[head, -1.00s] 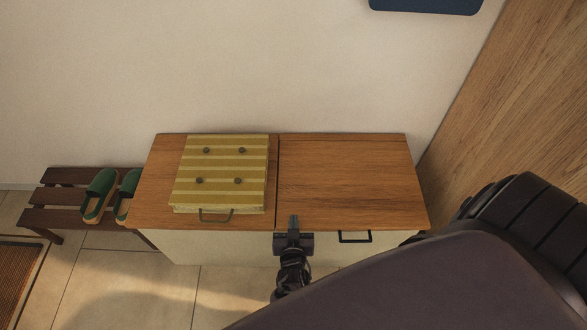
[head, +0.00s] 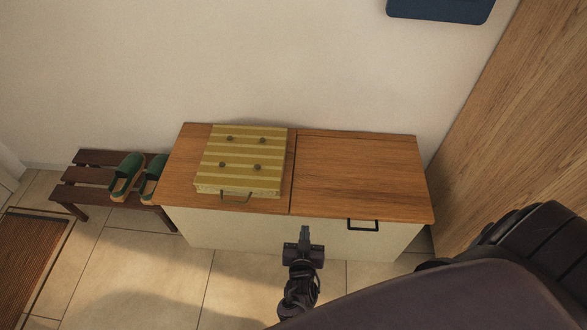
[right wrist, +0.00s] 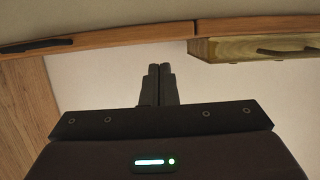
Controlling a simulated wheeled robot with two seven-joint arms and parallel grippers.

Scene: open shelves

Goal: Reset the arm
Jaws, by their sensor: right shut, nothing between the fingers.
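My right gripper (head: 305,235) is in front of the cabinet's front edge in the head view, below the seam between its two wooden top panels. In the right wrist view its two fingers (right wrist: 157,84) are together with nothing between them. My right arm comes in from the lower right of the head view. My left gripper is in neither view.
A white cabinet (head: 364,179) with a wooden top and a black handle (head: 363,225) stands against the wall. A yellow striped box (head: 240,151) rests on its left half. Green slippers (head: 127,176) sit on a dark bench (head: 85,192) at left.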

